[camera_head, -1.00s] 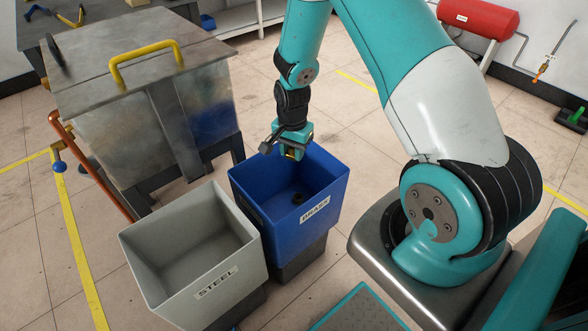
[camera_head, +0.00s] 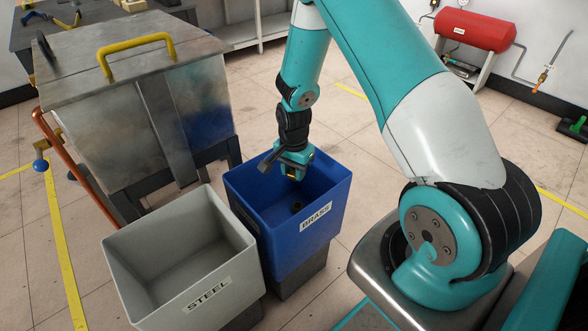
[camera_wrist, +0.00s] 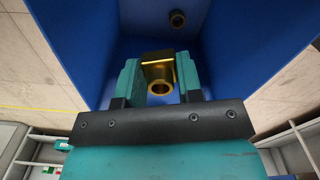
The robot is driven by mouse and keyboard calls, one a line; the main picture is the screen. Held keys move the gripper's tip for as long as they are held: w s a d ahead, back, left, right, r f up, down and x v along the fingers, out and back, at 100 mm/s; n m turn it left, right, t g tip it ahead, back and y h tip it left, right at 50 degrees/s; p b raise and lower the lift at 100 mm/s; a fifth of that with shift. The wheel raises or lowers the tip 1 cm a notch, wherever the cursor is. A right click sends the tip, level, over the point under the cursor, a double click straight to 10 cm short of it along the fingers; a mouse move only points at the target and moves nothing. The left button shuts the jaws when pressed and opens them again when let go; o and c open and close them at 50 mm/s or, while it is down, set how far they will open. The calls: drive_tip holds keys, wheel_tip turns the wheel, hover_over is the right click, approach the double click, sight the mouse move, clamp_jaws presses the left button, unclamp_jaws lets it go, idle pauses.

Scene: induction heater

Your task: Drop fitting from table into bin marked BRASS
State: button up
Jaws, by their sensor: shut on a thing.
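My gripper (camera_head: 296,174) is over the opening of the blue bin marked BRASS (camera_head: 318,240), with its fingertips near the level of the rim. In the wrist view my gripper (camera_wrist: 160,80) is shut on a brass-coloured fitting (camera_wrist: 159,72) with a round hole facing the camera. Below it, another small round fitting (camera_wrist: 178,19) lies on the bin floor; in the head view this fitting (camera_head: 297,207) looks dark. The held fitting is mostly hidden by the fingers in the head view.
A grey bin marked STEEL (camera_head: 185,270) stands directly left of the blue bin. A metal box with a yellow handle (camera_head: 137,55) on its lid stands behind them. A red tank (camera_head: 475,33) is at the back right.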

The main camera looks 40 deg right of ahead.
drive_tip(key=o, duration=1.1)
drive_tip(key=shift+r, duration=0.15)
wheel_tip(320, 180, up, 17)
drive_tip(key=p, duration=0.3)
drive_tip(key=shift+r, duration=0.15)
drive_tip(key=s+a+r+n+y, duration=0.1)
drive_tip(key=s+a+r+n, duration=0.2)
drive_tip(key=a+r+n, duration=0.4)
drive_tip(key=s+a+r+n+y, duration=0.2)
drive_tip(key=s+a+r+n, duration=0.3)
drive_tip(key=s+a+n, duration=0.3)
drive_tip(key=s+a+r+n+y, duration=0.1)
drive_tip(key=s+a+r+n, duration=0.35)
drive_tip(key=s+a, duration=0.4)
wheel_tip(320, 180, up, 18)
drive_tip(key=s+n+p, duration=0.1)
drive_tip(key=s+p, duration=0.1)
drive_tip(key=p, duration=1.6)
drive_tip(key=shift+s+d+f, duration=0.2)
drive_tip(key=shift+s+d, duration=0.15)
drive_tip(key=shift+d, duration=0.05)
